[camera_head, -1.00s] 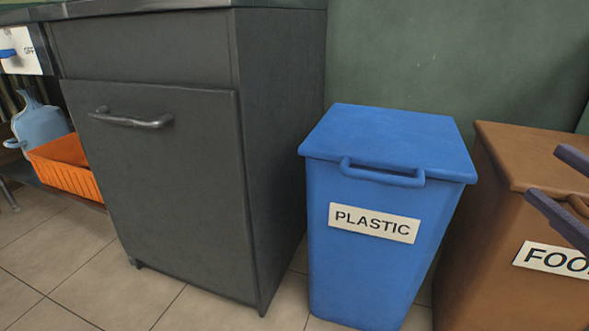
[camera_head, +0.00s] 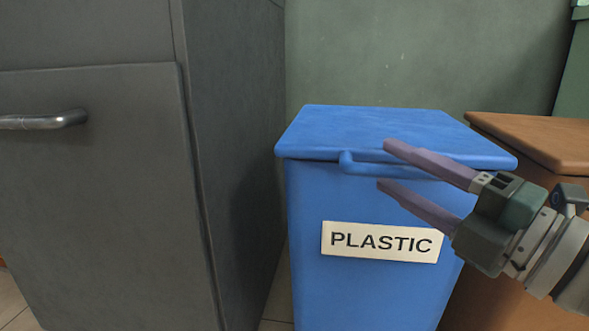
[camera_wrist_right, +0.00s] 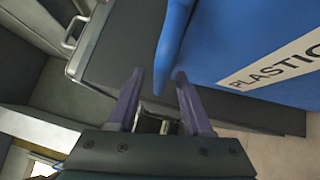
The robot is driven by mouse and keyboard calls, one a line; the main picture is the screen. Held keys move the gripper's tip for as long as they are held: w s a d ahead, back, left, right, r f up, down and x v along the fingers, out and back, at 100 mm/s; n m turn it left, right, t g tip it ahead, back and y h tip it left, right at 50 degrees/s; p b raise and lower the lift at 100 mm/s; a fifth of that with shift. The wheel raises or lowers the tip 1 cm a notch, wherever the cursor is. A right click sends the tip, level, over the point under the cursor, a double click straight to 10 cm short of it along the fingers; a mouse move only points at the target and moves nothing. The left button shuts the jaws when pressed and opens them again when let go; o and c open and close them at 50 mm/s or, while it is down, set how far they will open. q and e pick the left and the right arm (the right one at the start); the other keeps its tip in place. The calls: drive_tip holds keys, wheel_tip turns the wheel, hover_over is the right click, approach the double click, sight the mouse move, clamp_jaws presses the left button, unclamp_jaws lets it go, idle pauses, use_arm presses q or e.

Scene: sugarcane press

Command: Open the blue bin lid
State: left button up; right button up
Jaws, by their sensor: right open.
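The blue bin (camera_head: 375,285) labelled PLASTIC stands in the middle of the head view. Its blue lid (camera_head: 390,128) is closed, with a blue handle (camera_head: 357,165) along the front edge. My right gripper (camera_head: 382,165) is open, its purple fingers in front of the right part of the handle and the lid's front edge. Its fingers hide part of the handle, and I cannot tell whether they touch it. My left gripper is not in view.
A dark grey cabinet (camera_head: 100,190) with a metal handle (camera_head: 45,120) stands left of the bin. A brown bin (camera_head: 545,138) stands close on the right, partly behind my right arm. A green wall (camera_head: 400,60) is behind. A narrow strip of tiled floor shows between cabinet and bin.

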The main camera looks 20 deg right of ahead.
drive_tip(key=shift+w+a, duration=0.1)
drive_tip(key=shift+w, duration=0.3)
drive_tip(key=shift+c, duration=0.3)
clamp_jaws()
idle(0.9)
